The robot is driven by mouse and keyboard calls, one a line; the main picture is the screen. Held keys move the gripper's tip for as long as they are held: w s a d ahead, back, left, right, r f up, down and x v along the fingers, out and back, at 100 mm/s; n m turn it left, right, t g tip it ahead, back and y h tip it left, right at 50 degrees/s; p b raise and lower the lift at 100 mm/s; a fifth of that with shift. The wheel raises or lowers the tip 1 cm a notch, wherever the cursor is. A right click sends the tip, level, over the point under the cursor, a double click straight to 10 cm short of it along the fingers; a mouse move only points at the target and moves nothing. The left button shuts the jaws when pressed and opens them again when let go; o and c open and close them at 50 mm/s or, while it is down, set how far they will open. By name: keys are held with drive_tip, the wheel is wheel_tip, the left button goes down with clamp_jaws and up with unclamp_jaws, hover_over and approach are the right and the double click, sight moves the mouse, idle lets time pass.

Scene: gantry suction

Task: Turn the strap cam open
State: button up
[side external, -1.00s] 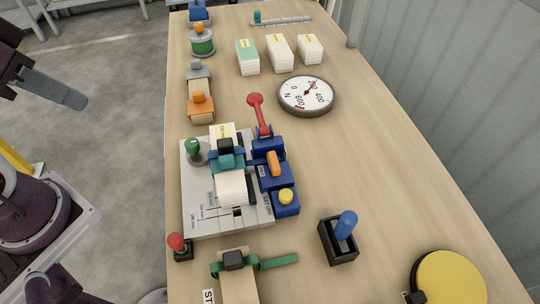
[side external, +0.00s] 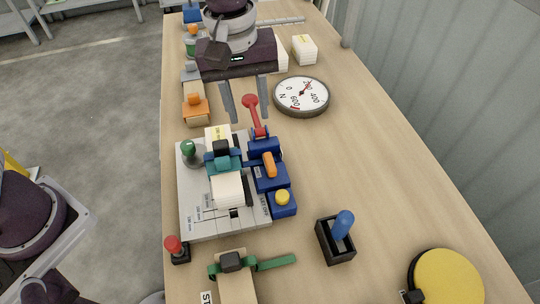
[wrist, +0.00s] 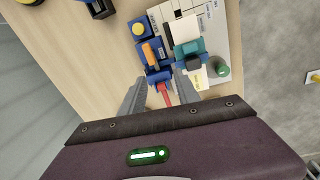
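A green strap (side external: 277,263) with a dark block (side external: 232,262) lies across a tan piece at the near end of the table, beside a tag starting "ST". A teal band with a dark knob (side external: 221,147) crosses a white block on the grey plate. I cannot tell for sure which is the strap cam. My gripper (side external: 249,120) points down, open and empty, by the red lever (side external: 251,101) of the blue unit (side external: 270,175). In the wrist view the red lever (wrist: 163,94) shows between my fingers (wrist: 160,78); contact is unclear.
A round dial (side external: 302,96) lies right of the gripper. White boxes (side external: 304,49) stand behind. A green knob (side external: 188,148), red button (side external: 172,243), blue-handled black box (side external: 336,244) and yellow disc (side external: 448,279) surround the plate.

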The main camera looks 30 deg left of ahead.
drive_tip(key=n, duration=0.1)
hover_over(270, 161)
drive_tip(key=shift+g+y, duration=0.3)
drive_tip(key=shift+y, duration=0.1)
wheel_tip(270, 161, down, 6)
drive_tip(key=shift+a+r, duration=0.15)
wheel_tip(270, 161, down, 8)
drive_tip(key=shift+r, duration=0.2)
drive_tip(key=shift+c, duration=0.2)
clamp_jaws()
